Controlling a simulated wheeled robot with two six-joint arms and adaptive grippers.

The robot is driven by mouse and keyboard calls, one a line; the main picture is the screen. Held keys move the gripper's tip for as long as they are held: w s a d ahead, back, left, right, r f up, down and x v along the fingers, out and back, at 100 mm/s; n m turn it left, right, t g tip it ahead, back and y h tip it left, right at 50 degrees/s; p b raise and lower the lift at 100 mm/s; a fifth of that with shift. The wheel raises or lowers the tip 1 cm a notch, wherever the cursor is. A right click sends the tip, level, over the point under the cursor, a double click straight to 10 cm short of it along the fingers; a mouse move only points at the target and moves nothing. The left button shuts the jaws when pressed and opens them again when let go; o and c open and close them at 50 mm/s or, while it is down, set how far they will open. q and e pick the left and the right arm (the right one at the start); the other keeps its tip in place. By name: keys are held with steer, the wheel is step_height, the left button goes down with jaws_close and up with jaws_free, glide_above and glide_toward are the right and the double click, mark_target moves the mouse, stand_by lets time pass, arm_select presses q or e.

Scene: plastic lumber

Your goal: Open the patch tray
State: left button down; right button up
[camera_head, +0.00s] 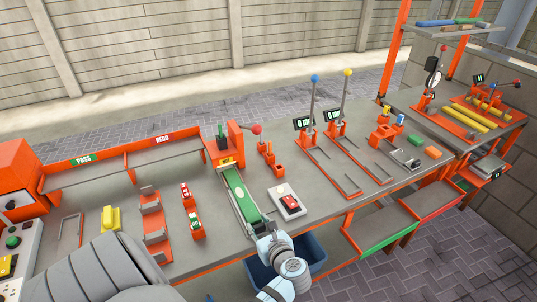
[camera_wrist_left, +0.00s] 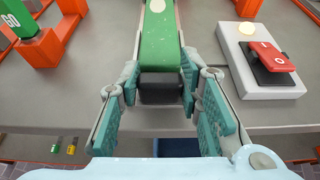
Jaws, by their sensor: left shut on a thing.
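The patch tray (camera_head: 241,198) is a long narrow tray with a green top, running from an orange housing (camera_head: 228,150) with a yellow label toward the table's front edge. In the left wrist view its green surface (camera_wrist_left: 160,40) carries a pale oval and ends in a dark block-like handle (camera_wrist_left: 160,90). My left gripper (camera_head: 266,236) is at the near end of the tray. Its teal fingers stand on both sides of the handle and are shut on it. My right gripper is not in view.
A white box with a red switch (camera_head: 290,203) sits just right of the tray. Small red and green pieces (camera_head: 195,222) stand to its left. A blue bin (camera_head: 312,252) is below the front edge. Upright levers (camera_head: 313,105) stand farther right.

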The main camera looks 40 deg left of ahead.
arm_select(q)
steer(key=shift+s+d, duration=0.2)
steer(key=shift+d, duration=0.25)
steer(key=c, duration=1.1)
jaws_free()
step_height(320, 180, up, 10)
